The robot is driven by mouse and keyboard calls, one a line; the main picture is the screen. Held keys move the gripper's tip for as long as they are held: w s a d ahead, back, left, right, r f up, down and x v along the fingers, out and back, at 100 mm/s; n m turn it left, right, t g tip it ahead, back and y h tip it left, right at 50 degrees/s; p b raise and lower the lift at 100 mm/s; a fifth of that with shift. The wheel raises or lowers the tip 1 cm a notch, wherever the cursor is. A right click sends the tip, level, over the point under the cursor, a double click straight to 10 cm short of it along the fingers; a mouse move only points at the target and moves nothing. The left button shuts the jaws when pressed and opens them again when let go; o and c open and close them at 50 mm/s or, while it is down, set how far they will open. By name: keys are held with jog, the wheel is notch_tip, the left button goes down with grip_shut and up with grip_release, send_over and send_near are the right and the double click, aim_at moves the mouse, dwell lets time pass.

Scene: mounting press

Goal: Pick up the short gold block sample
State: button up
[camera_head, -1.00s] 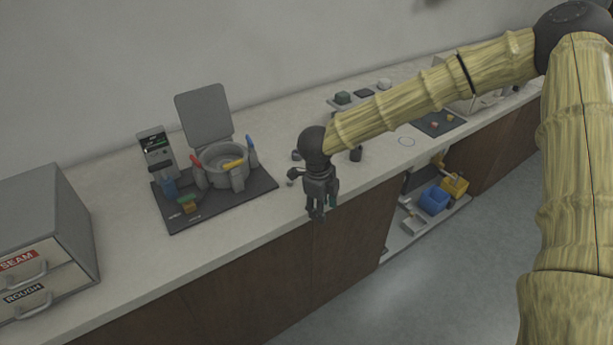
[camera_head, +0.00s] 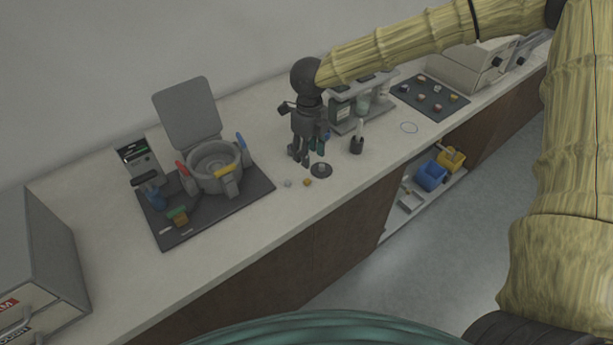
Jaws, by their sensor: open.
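A small gold piece (camera_head: 307,182) lies on the counter next to a small light grey piece (camera_head: 288,183); it is too small to tell its exact shape. My gripper (camera_head: 299,160) is open and empty, pointing down above the counter, a little up and left of the gold piece in the picture. Small samples, some reddish or gold, lie on a dark tray (camera_head: 432,97) at the right.
A grey press (camera_head: 215,167) with an upright lid and coloured handles stands on the mat. A grey drawer cabinet (camera_head: 37,262) is at the left. The counter's front strip is clear.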

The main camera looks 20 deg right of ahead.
send_over(306, 179)
jog(key=f, duration=0.4)
jog(key=shift+w+f+p, duration=0.1)
jog(key=shift+w+p, duration=0.25)
jog(key=shift+p, duration=0.05)
jog(key=shift+s+d+f, duration=0.2)
jog(key=shift+s+f, duration=0.05)
jog(key=shift+s+a+f+p, duration=0.1)
jog(key=shift+s+f+p, duration=0.15)
jog(key=shift+p, duration=0.25)
jog(key=shift+a+f+p, duration=0.1)
jog(key=shift+f+p, duration=0.55)
jog(key=shift+f, duration=1.45)
grip_shut()
